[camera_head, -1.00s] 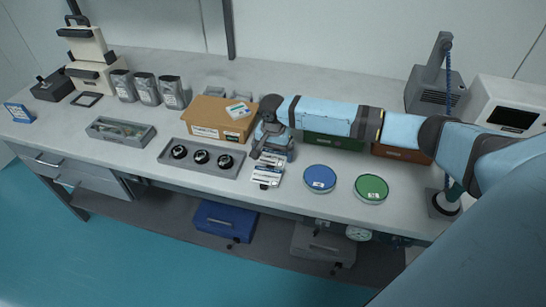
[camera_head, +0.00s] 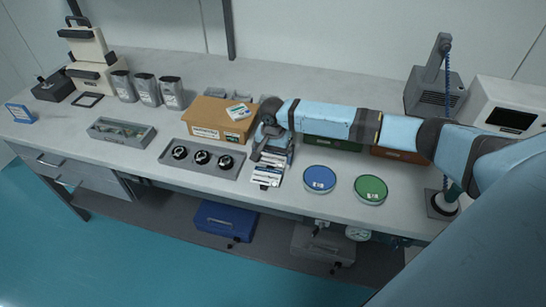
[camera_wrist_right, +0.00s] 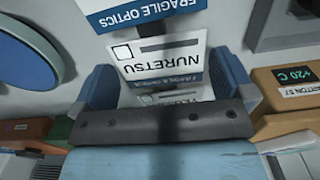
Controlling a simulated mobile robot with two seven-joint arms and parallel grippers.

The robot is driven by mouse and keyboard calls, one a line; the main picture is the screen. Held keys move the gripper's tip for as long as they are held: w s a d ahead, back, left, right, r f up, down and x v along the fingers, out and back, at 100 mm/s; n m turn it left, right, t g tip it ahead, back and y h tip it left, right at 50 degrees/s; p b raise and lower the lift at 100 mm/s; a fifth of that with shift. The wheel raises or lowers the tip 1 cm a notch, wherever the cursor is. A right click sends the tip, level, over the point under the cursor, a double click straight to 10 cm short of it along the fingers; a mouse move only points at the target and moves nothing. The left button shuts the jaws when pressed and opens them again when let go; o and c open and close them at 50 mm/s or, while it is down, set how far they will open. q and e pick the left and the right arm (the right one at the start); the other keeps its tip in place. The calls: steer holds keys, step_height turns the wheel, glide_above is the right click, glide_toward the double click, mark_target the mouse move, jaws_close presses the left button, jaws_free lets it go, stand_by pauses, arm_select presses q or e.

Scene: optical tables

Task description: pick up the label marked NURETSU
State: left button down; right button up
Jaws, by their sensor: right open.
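In the head view my right gripper (camera_head: 272,153) is over the far end of the labels (camera_head: 267,173) on the bench. The NURETSU text cannot be read there. My left gripper is not in view.
A FRAGILE OPTICS label (camera_wrist_right: 143,14) lies just beyond, and another, partly hidden label (camera_wrist_right: 182,97) lies nearer. A cardboard box (camera_head: 207,132) and a grey tray with black knobs (camera_head: 172,162) stand left. Blue (camera_head: 320,178) and green (camera_head: 371,188) discs lie right.

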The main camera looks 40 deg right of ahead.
steer(key=shift+f, duration=0.1)
stand_by(0.3)
steer(key=c, duration=0.6)
steer(key=shift+c, duration=0.2)
